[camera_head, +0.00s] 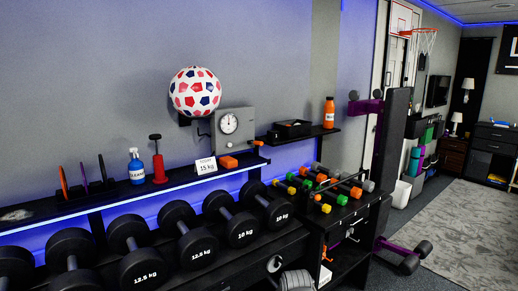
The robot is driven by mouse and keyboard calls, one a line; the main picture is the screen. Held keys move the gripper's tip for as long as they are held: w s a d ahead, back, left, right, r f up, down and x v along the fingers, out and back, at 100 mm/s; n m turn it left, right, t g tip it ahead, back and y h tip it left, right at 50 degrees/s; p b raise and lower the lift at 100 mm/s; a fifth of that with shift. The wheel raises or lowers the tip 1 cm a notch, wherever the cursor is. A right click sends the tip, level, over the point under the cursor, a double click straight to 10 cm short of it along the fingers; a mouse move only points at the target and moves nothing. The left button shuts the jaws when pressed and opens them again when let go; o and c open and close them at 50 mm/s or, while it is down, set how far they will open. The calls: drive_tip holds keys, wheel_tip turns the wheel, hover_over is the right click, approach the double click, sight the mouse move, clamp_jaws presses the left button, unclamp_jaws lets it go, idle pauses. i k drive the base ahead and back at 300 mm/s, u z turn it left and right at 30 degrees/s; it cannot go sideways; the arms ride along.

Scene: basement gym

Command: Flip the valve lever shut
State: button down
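A grey box with a round white dial gauge (228,124) stands against the wall at the back of the shelf, in the middle of the head view. A short lever with an orange end (257,143) sticks out at the lower right of this box, roughly level. It looks like the valve lever, but it is small and its pivot is hard to make out. My gripper is not in view.
An orange block (228,162) and a "15 kg" card (206,166) stand in front of the box. A blue spray bottle (136,166) and red pump (158,161) are left. Black dumbbells (184,236) line the lower rack. A ball (195,92) sits above; a tray (292,128) is right.

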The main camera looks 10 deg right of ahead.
sight(260, 144)
drive_tip(key=k, duration=1.35)
drive_tip(key=u, duration=0.5)
drive_tip(key=i, duration=1.9)
drive_tip(key=z, duration=0.7)
